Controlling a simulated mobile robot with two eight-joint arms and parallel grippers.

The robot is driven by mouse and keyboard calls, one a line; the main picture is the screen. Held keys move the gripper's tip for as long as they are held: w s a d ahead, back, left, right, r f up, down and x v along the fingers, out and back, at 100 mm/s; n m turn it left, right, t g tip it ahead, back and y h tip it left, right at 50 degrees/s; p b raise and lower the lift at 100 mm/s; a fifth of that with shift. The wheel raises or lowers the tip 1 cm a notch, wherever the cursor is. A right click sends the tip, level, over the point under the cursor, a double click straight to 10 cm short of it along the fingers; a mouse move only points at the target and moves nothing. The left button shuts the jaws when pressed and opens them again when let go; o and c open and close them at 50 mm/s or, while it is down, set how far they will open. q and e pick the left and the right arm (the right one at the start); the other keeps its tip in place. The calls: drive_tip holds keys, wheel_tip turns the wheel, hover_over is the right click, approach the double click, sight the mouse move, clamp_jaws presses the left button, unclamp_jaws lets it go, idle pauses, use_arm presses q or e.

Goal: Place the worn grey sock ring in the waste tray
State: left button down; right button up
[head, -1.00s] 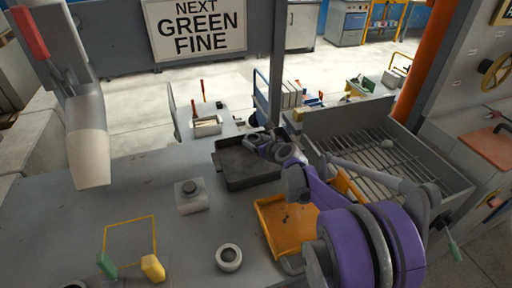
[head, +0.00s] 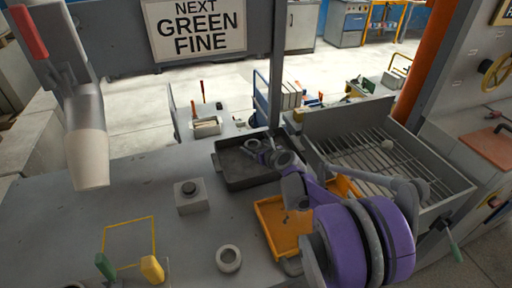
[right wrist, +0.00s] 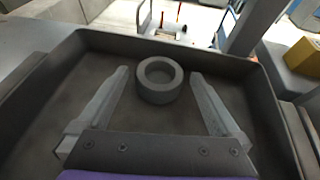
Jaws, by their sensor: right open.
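A grey ring (right wrist: 160,80) lies flat in a dark tray (right wrist: 270,110) in the right wrist view. My right gripper (right wrist: 161,77) is open, with one finger on each side of the ring and a gap to both. In the head view the right gripper (head: 258,148) is over the dark tray (head: 240,183), and the ring there is hard to make out. Another, paler grey ring (head: 229,247) lies on the bench near the front. My left gripper is not in view.
An orange tray (head: 268,222) sits right of the bench middle, partly behind my right arm. A slatted grey basin (head: 450,178) is at the right. A block with a dark knob (head: 190,205) and green and yellow pieces (head: 152,268) stand on the bench. The left bench is mostly clear.

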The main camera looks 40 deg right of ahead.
drive_tip(key=v, duration=1.2)
drive_tip(key=shift+r+p, duration=0.15)
drive_tip(key=shift+p, duration=0.15)
